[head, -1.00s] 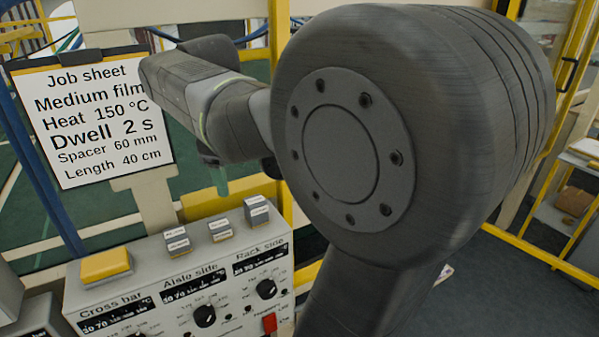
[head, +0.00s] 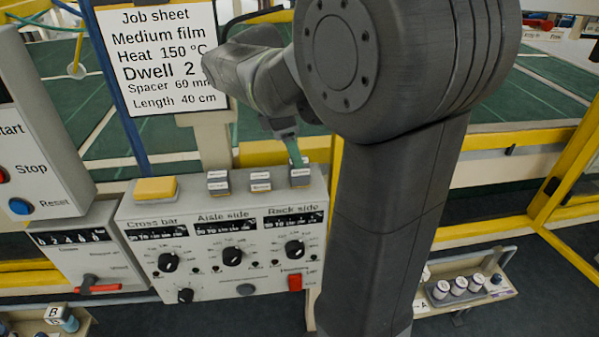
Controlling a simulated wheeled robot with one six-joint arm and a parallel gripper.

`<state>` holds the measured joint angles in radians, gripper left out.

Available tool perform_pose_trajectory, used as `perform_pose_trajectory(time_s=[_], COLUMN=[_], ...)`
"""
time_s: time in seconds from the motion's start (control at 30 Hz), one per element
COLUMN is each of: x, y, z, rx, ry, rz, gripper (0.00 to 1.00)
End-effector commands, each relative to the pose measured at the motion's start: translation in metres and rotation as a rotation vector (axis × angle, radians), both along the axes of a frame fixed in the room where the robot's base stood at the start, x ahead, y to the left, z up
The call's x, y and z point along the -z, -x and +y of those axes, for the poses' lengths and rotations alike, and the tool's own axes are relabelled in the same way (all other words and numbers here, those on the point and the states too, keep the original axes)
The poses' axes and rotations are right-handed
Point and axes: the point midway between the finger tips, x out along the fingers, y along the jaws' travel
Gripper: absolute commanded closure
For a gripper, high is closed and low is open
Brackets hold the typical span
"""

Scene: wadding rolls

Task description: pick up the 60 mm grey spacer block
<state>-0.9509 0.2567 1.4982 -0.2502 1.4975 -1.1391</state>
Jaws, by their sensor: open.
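Small grey blocks with white labels stand in three places on top of the control box: a left pair (head: 218,183), a middle pair (head: 260,181) and a taller right one (head: 300,175). Their labels are too small to read, so I cannot tell which is the 60 mm spacer block. My gripper (head: 297,163) points down with teal fingers at the right block, above the Rack side dial. The fingertips overlap the block's top in the picture; whether they touch it is unclear. The gripper is open, with nothing seen held.
The control box (head: 225,265) has several dials, a yellow pad (head: 155,189) and a red switch (head: 295,282). A job sheet (head: 160,60) hangs behind, listing spacer 60 mm. A Stop/Reset panel (head: 35,150) stands left. A tray of small rolls (head: 460,288) lies lower right.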

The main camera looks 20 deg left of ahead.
Motion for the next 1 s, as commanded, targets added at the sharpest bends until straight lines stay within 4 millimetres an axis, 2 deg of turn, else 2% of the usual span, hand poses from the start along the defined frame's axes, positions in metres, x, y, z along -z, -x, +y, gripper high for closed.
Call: perform_pose_trajectory(time_s=[0.23,0.5,0.8,0.87,1.0], x=[0.018,0.055,0.06,0.06,0.06], y=[-0.001,-0.004,-0.005,-0.005,-0.005], z=[-0.006,-0.016,-0.016,-0.016,-0.016], rx=[0.001,0.003,0.002,0.002,0.002], ry=[0.002,0.001,-0.002,-0.002,-0.002], rz=[0.001,0.002,-0.001,-0.001,-0.001], gripper=[0.34,0.34,0.34,0.44,0.72])
